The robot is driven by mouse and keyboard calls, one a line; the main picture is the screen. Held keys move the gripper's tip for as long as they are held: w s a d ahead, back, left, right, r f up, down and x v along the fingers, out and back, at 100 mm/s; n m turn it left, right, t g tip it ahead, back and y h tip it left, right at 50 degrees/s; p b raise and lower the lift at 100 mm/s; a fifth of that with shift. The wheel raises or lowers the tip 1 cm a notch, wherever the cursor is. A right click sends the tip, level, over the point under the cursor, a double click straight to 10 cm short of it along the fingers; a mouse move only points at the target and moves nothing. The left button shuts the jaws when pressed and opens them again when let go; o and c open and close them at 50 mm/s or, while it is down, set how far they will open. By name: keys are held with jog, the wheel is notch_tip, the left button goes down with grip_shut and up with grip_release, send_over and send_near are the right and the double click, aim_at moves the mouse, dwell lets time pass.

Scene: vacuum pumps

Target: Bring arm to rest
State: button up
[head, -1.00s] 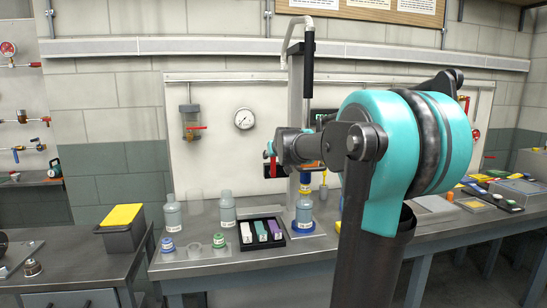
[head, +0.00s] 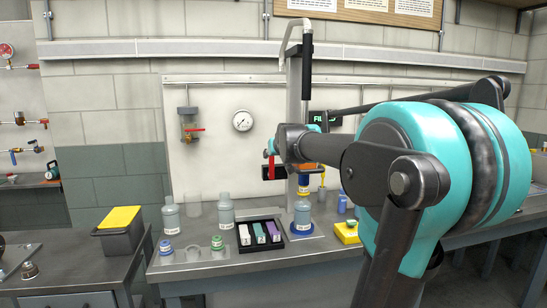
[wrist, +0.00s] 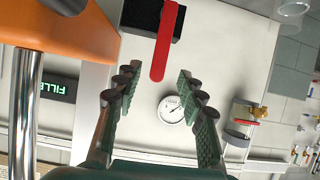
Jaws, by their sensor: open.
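My gripper (wrist: 157,82) is open and empty in the wrist view, with its two dark, ridged fingers spread apart. A red lever handle (wrist: 168,42) on a black block lies beyond the fingertips, between them in the picture and not held. In the head view my arm is bent, with its large teal joint at the right, and it reaches toward the wall panel. The fingers cannot be made out there. The red handle shows there (head: 270,172) by the arm's end.
A bottle (head: 302,214) stands under the filling stand on the bench. Other bottles (head: 226,211), a black tray (head: 260,249) and a yellow-topped bin (head: 121,240) stand to the left. A gauge (head: 242,121) and a lit display (wrist: 57,86) are on the panel.

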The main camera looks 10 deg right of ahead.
jog(key=shift+s+r, duration=0.2)
jog(key=shift+s, duration=0.15)
jog(key=s+f+g, duration=0.1)
jog(key=s+f, duration=0.3)
jog(key=f, duration=0.3)
jog(key=s+a+f+g, duration=0.1)
jog(key=s+f, duration=0.4)
jog(key=f, duration=0.2)
jog(key=s+f+g, duration=0.2)
jog(key=s+f, duration=0.3)
jog(key=f, duration=0.2)
jog(key=shift+s+a+f, duration=0.15)
jog(key=shift+s+f, duration=0.05)
jog(key=shift+s, duration=0.05)
jog(key=s+f+g, duration=0.4)
jog(key=s+f, duration=1.3)
jog(key=s, duration=0.3)
jog(key=shift+s+a+g, duration=0.15)
jog(key=shift+g, duration=0.15)
